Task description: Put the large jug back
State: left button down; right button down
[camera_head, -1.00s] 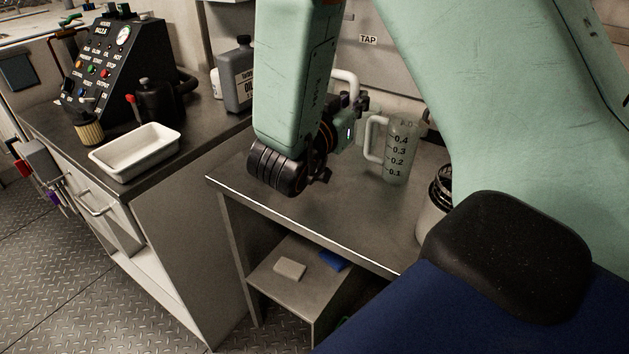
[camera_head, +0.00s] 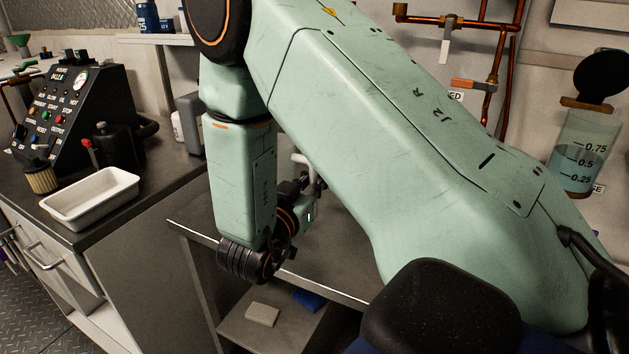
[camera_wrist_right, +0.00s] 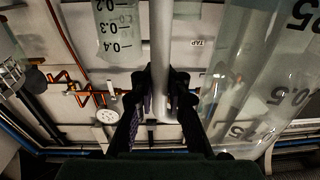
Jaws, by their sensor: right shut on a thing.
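The large jug (camera_wrist_right: 262,75) is clear, with 0.25, 0.5 and 0.75 marks, at the right of the right wrist view, which looks upside down. My right gripper (camera_wrist_right: 161,88) is shut around its pale upright handle (camera_wrist_right: 160,35). In the head view this gripper (camera_head: 311,190) is over the steel table and largely hidden by my right arm. Only a bit of pale handle (camera_head: 303,160) shows there; the jug body is hidden. I cannot tell whether the jug touches the table. My left gripper is not in view.
A smaller jug (camera_wrist_right: 118,25) with 0.2 to 0.4 marks is close by. A clear vessel (camera_head: 580,155) with bluish liquid hangs at the right wall near copper pipes (camera_head: 490,85). A white tray (camera_head: 92,200) and black control box (camera_head: 60,112) stand left. My arm hides much of the table (camera_head: 325,265).

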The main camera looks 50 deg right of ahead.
jog(key=shift+d+f, duration=0.15)
jog(key=shift+f, duration=0.05)
jog(key=c, duration=1.4)
grip_release()
jog(key=shift+a+r, duration=0.1)
jog(key=shift+a, duration=0.1)
jog(key=shift+c, duration=0.2)
jog(key=shift+o, duration=0.5)
jog(key=shift+d, duration=0.15)
jog(key=shift+s, duration=0.1)
